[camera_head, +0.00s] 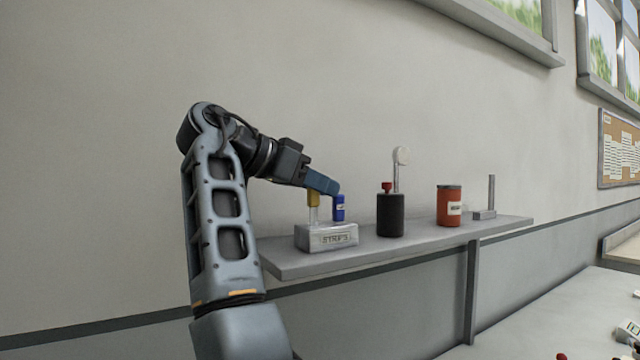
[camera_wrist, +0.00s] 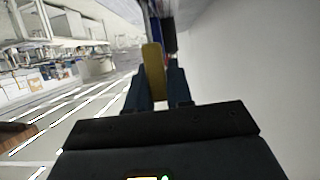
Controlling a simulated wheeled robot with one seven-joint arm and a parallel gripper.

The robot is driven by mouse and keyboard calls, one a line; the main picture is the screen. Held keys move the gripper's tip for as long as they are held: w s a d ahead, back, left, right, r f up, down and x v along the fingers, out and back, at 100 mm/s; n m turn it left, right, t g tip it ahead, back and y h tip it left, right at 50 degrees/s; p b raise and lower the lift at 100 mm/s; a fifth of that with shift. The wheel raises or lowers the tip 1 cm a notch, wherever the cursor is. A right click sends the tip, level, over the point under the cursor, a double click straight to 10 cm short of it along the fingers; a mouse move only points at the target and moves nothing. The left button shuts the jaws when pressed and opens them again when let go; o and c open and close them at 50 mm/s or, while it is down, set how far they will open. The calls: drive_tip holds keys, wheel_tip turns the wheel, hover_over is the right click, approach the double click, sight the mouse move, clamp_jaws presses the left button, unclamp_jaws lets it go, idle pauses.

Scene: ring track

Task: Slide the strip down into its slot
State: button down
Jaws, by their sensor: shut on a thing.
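The strip (camera_head: 313,200) has a yellow upper part and a pale lower part. It is roughly upright over the grey block marked STRIPS (camera_head: 332,238) on the shelf. Its lower end meets the block's top in the picture; I cannot tell whether it is inside a slot. My gripper (camera_head: 324,186) comes in from the upper left with blue fingers. In the wrist view, my gripper (camera_wrist: 159,90) is shut on the yellow part of the strip (camera_wrist: 153,62), between the two fingers. The slot is hidden.
A blue labelled thing (camera_head: 338,208) is close to the right of the strip. Farther right on the grey shelf (camera_head: 290,262) are a black cylinder (camera_head: 390,215) with a red top, an orange labelled can (camera_head: 449,207) and a grey stand (camera_head: 485,214). The wall is behind.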

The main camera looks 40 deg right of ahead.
sight(308, 197)
drive_tip(key=shift+f+b, duration=0.7)
drive_tip(key=shift+f, duration=0.8)
drive_tip(key=c, duration=0.9)
unclamp_jaws()
drive_tip(key=shift+c, duration=0.2)
drive_tip(key=shift+a, duration=0.1)
drive_tip(key=b+v, duration=0.1)
drive_tip(key=v, duration=0.6)
drive_tip(key=shift+w+a+r, duration=0.1)
drive_tip(key=shift+a+r, duration=0.1)
drive_tip(key=shift+a, duration=0.05)
